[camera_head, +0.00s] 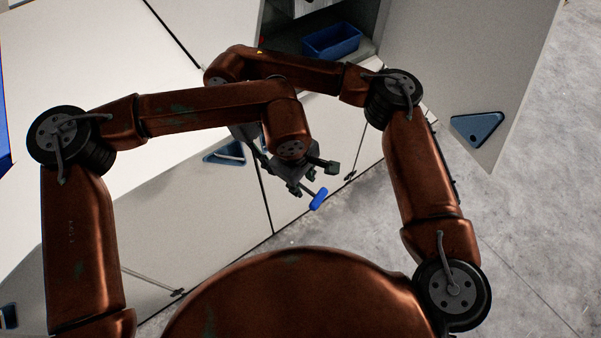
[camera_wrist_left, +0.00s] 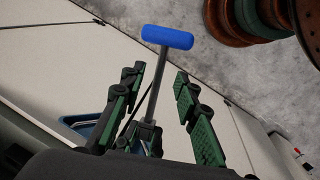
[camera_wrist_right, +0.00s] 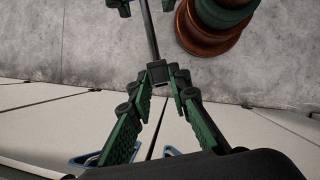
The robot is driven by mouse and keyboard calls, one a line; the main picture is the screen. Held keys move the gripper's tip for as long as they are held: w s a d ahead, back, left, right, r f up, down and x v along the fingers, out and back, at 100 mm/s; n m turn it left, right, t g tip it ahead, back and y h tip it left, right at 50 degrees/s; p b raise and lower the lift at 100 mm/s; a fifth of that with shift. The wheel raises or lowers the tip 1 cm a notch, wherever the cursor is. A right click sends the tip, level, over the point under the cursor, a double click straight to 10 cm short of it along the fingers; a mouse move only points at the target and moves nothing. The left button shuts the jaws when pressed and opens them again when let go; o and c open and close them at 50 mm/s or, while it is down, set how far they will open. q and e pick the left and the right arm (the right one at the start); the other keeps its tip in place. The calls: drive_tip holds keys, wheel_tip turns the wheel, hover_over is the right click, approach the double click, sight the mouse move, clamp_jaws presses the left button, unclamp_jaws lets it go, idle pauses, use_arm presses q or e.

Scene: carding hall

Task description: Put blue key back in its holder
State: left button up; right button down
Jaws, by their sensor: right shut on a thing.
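The blue key has a blue crossbar handle (camera_head: 318,199) on a thin grey shaft. In the left wrist view the handle (camera_wrist_left: 167,37) is beyond my left fingertips. My left gripper (camera_head: 312,179) is open, with its fingers on either side of the shaft (camera_wrist_left: 153,98). It looks empty, with gaps to both fingers. My right gripper (camera_wrist_right: 168,75) is shut on the shaft's other end, and the shaft (camera_wrist_right: 149,35) runs away toward the left fingers. In the head view my left arm mostly hides the right gripper. I cannot make out the key's holder.
Pale cabinet panels (camera_head: 330,130) with blue triangular recesses (camera_head: 230,154) lie close behind the grippers. An open panel (camera_head: 450,60) stands at the right with another blue triangle (camera_head: 477,128). A blue bin (camera_head: 332,40) sits in the opening. Grey floor (camera_head: 545,200) is clear at right.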

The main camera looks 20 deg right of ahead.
sight(305, 188)
use_arm(q)
drive_tip(key=shift+w+d+f, duration=0.1)
drive_tip(key=shift+d+f, duration=0.05)
drive_tip(key=shift+f, duration=0.8)
drive_tip(key=shift+w+d+f, duration=0.1)
drive_tip(key=shift+d+f, duration=0.05)
drive_tip(key=shift+f, duration=0.75)
drive_tip(key=shift+c, duration=0.3)
clamp_jaws()
use_arm(e)
drive_tip(key=c, duration=1.7)
unclamp_jaws()
